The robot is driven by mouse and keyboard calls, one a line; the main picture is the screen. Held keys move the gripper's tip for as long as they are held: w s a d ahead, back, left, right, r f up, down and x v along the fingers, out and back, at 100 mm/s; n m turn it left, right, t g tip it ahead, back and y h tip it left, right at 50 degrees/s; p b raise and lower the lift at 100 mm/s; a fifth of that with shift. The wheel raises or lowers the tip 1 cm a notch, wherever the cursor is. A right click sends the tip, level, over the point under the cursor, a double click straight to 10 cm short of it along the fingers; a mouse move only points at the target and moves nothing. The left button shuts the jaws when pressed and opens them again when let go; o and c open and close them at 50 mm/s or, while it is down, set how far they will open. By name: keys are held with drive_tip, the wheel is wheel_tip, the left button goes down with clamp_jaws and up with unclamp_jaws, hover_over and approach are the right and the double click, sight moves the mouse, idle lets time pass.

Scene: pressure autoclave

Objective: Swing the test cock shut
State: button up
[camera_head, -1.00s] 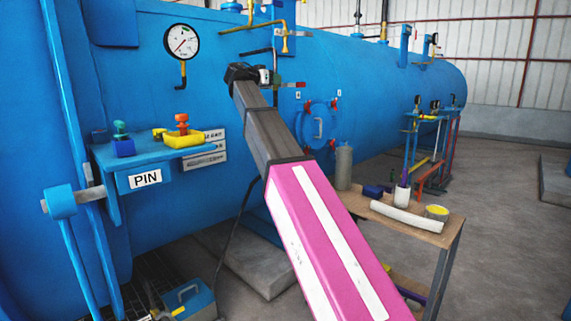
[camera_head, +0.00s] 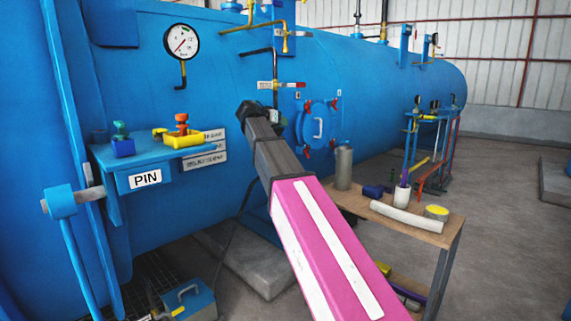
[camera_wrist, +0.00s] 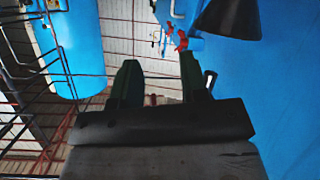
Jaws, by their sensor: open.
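The test cock shows in the camera_head view as a small valve with a red lever (camera_head: 292,85) on a dark pipe that comes down the vessel's side. The lever points level to the right, and a small white tag (camera_head: 265,85) is to its left. My gripper (camera_wrist: 160,82) is open and empty in the wrist view, its two dark fingers apart. In the head view my arm's end is below and left of the cock, clear of it. The fingertips are hidden there. I cannot make out the cock for sure in the wrist view.
The blue vessel (camera_head: 350,75) fills the space behind. A round hatch (camera_head: 318,127) with red-tipped clamps is right of my arm. A gauge (camera_head: 181,42) and a shelf marked PIN (camera_head: 145,180) are left. A wooden bench (camera_head: 440,235) with items is right.

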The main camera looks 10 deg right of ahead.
drive_tip(key=s+d+f+n+g+y, duration=0.2)
drive_tip(key=s+f, duration=0.1)
drive_tip(key=f, duration=1.2)
drive_tip(key=shift+f, duration=0.4)
drive_tip(key=shift+d, duration=0.1)
drive_tip(key=s+d+f+n+g+y, duration=0.15)
drive_tip(key=s+f, duration=0.45)
drive_tip(key=f, duration=0.6)
drive_tip(key=s+d+f+n+g+y, duration=0.1)
drive_tip(key=s+f+n+g+y, duration=0.15)
drive_tip(key=s+f, duration=0.65)
drive_tip(key=s+a+f+g+y, duration=0.1)
drive_tip(key=s+f+g+y, duration=0.2)
drive_tip(key=s+f, duration=1.2)
wheel_tip(320, 180, down, 3)
drive_tip(key=shift+f+n+y, duration=0.1)
drive_tip(key=shift+n+y, duration=0.3)
drive_tip(key=shift+y, duration=0.5)
